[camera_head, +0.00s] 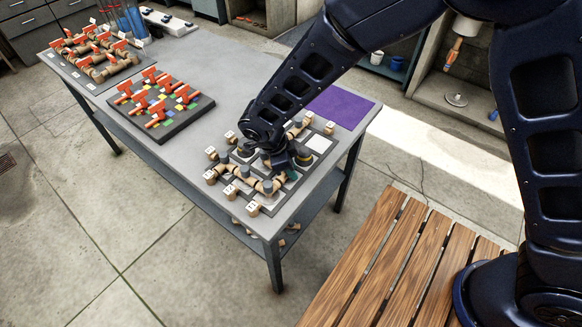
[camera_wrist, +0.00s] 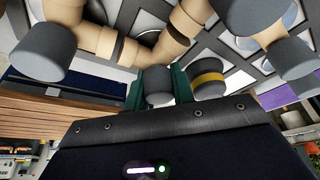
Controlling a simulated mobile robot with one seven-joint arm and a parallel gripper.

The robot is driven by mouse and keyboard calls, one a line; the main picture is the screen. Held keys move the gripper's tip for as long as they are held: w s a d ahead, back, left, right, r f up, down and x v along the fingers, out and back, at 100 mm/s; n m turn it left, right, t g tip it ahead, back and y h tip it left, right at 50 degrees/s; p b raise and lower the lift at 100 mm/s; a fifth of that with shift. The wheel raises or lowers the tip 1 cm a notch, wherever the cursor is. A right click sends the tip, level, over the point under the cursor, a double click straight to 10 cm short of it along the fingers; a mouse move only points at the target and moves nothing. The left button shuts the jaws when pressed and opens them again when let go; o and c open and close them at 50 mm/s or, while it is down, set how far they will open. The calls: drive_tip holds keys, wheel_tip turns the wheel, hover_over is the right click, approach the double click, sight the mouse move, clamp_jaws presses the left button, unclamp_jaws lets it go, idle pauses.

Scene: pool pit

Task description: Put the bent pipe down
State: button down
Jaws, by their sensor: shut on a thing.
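My gripper (camera_head: 284,168) is low over the pipe board on the grey table, its tip partly hidden by my own arm in the head view. In the wrist view its green fingers (camera_wrist: 158,88) close on a grey pipe end (camera_wrist: 158,74), which I take for the bent pipe. Tan pipe sections (camera_wrist: 172,46) run just beyond the fingers; I cannot tell which of them join the held end. In the head view the held piece is mostly hidden among the laid pipes. Whether it touches the board is unclear.
A grey cap with a yellow band (camera_wrist: 208,78) stands close right of the fingers. Tan pipes with labelled ends (camera_head: 229,192) crowd the board (camera_head: 318,143). Red-handled valves (camera_head: 157,104) lie farther left. A purple mat (camera_head: 341,107) is clear; a wooden bench (camera_head: 385,262) stands in front.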

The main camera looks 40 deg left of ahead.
drive_tip(key=c, duration=1.2)
unclamp_jaws()
drive_tip(key=v, duration=1.2)
drive_tip(key=shift+w+r, duration=0.1)
